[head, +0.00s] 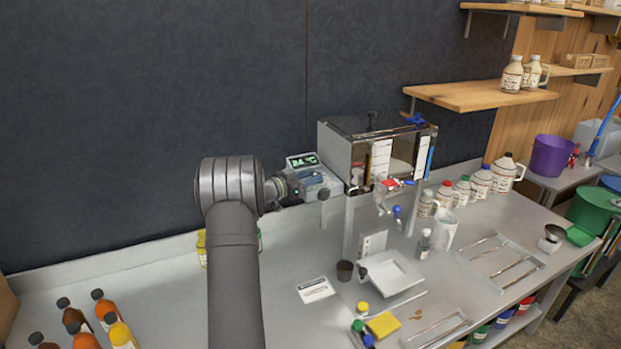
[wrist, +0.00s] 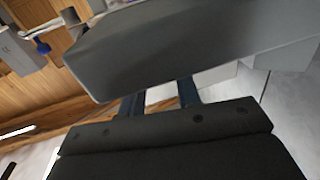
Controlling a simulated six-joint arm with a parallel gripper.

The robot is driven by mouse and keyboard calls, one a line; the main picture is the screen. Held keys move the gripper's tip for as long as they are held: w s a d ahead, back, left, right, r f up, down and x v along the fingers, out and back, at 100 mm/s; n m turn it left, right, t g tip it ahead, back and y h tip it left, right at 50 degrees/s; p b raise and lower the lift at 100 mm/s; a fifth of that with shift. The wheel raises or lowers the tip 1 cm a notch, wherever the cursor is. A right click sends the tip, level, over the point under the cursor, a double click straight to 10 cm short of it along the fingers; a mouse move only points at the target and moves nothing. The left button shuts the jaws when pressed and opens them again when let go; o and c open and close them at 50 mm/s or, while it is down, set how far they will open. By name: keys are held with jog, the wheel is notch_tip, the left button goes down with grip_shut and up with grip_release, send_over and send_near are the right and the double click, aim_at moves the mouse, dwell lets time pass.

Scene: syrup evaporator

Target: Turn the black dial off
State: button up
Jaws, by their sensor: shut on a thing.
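The temperature controller box (head: 301,161) with a green lit display stands at the left end of the evaporator (head: 345,150). My gripper (head: 316,184) is at the front of this box, just below the display. In the wrist view, the two dark blue fingers of my gripper (wrist: 160,98) reach up behind a large grey block, which hides their tips. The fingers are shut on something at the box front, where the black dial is. The dial itself is hidden by my gripper, so its setting cannot be read.
Taps with red and blue handles (head: 391,185) stick out right of my gripper. A white square tray (head: 392,276) and a dark cup (head: 344,270) stand on the steel counter below. Amber bottles (head: 104,305) stand front left. A wooden shelf (head: 480,95) hangs at the right.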

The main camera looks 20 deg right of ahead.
jog(key=shift+s+n+t+y, duration=0.15)
jog(key=shift+n+t+y, duration=0.15)
jog(key=shift+n+t, duration=0.55)
jog(key=o, duration=1)
jog(key=v, duration=1.7)
jog(key=shift+s+a+f, duration=0.1)
jog(key=shift+s+a, duration=0.05)
jog(key=x, duration=1.7)
jog(key=shift+w+d, duration=0.2)
jog(key=shift+d, duration=0.05)
jog(key=shift+m, duration=0.25)
